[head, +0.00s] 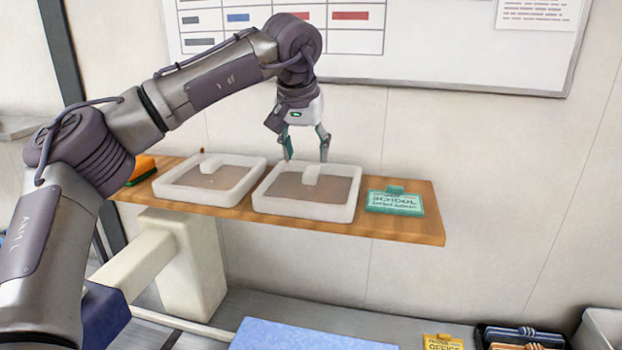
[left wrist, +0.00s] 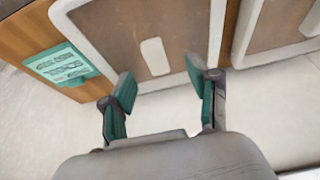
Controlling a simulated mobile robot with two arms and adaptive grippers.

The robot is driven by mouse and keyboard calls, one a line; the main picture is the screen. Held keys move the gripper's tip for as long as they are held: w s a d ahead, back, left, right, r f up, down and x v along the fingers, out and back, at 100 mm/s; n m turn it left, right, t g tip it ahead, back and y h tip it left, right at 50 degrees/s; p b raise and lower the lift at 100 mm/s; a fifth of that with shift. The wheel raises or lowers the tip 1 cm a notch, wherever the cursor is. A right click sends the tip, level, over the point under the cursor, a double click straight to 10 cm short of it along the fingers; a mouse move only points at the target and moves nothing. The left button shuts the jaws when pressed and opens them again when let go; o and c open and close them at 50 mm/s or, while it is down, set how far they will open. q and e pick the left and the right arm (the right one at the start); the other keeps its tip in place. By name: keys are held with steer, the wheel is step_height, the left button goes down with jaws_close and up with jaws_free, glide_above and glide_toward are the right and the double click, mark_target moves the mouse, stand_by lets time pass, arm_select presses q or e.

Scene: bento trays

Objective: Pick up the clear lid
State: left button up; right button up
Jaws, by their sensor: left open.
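Two clear lids with white rims and a pale raised handle each lie side by side on a wooden shelf. The right lid (head: 262,205) is nearest my gripper, and its handle (head: 312,174) stands at its middle. The left lid (head: 163,188) has the same kind of handle (head: 210,164). My left gripper (head: 306,158) is open and empty, pointing down above the back edge of the right lid. In the left wrist view its fingers (left wrist: 160,92) spread on either side of the handle (left wrist: 155,57), apart from it. My right gripper is not in view.
The wooden shelf (head: 420,236) also holds a green school label (head: 395,203) at the right and an orange item (head: 143,167) at the left. A whiteboard (head: 440,60) hangs behind. Below are a blue mat (head: 310,337) and a yellow office label (head: 443,342).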

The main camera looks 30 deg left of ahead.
mark_target(311, 170)
arm_select(q)
steer(key=p+x, duration=0.2)
steer(key=x, duration=0.1)
steer(key=p+x, duration=0.1)
steer(key=x, duration=0.1)
steer(key=shift+w+d+r, duration=0.1)
steer(key=shift+w+d, duration=0.1)
steer(key=shift+w+f, duration=0.1)
steer(key=shift+f, duration=0.25)
steer(key=c, duration=1.1)
